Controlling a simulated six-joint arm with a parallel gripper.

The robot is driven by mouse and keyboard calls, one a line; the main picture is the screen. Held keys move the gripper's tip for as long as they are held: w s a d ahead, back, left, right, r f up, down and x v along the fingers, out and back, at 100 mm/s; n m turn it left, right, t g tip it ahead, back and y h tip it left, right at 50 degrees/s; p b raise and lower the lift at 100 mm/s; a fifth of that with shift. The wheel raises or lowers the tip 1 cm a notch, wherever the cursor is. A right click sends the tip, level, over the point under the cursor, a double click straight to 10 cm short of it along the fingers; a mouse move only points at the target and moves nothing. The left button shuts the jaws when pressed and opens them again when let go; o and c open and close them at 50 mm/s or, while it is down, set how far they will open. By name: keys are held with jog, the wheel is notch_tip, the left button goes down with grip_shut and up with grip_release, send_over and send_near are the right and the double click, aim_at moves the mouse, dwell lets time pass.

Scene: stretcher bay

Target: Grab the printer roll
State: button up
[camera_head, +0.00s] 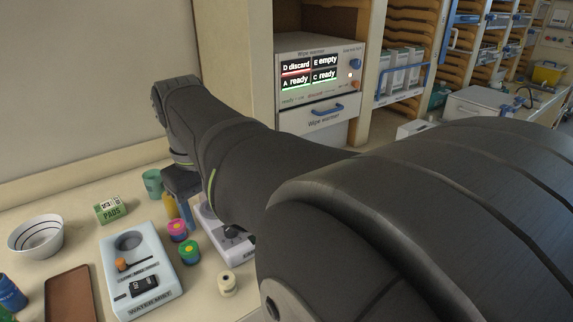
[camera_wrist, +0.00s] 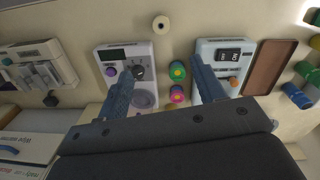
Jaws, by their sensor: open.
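A small cream roll with a dark centre hole, which looks like the printer roll (camera_head: 228,283), stands on the counter near the front edge in the head view. It also shows at the top of the wrist view (camera_wrist: 161,25), beyond my fingertips and roughly in line with the gap between them. My gripper (camera_wrist: 163,66) is open and empty, with its two blue fingers spread wide. In the head view, the gripper (camera_head: 184,207) is partly hidden by my arm. It is over the counter, behind the roll and apart from it.
Two coloured tape rolls, one green-rimmed (camera_wrist: 177,71) and one pink-rimmed (camera_wrist: 177,95), lie between the fingers in the wrist view. A grey device with a knob (camera_wrist: 111,53) and a pale blue Water Mist unit (camera_head: 160,292) flank them. A brown tray (camera_head: 68,297) lies left.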

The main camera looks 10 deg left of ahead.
jog(key=s+a+f+n+t+h, duration=0.25)
jog(key=s+f+n, duration=0.35)
jog(key=n, duration=1.2)
send_near(225, 279)
jog(key=shift+t+y, duration=0.25)
jog(key=shift+t, duration=0.1)
jog(key=x, duration=1)
jog(key=shift+s+d+f, duration=0.15)
jog(key=shift+d+f, duration=0.1)
jog(key=shift+f, duration=0.1)
jog(key=c, duration=1.1)
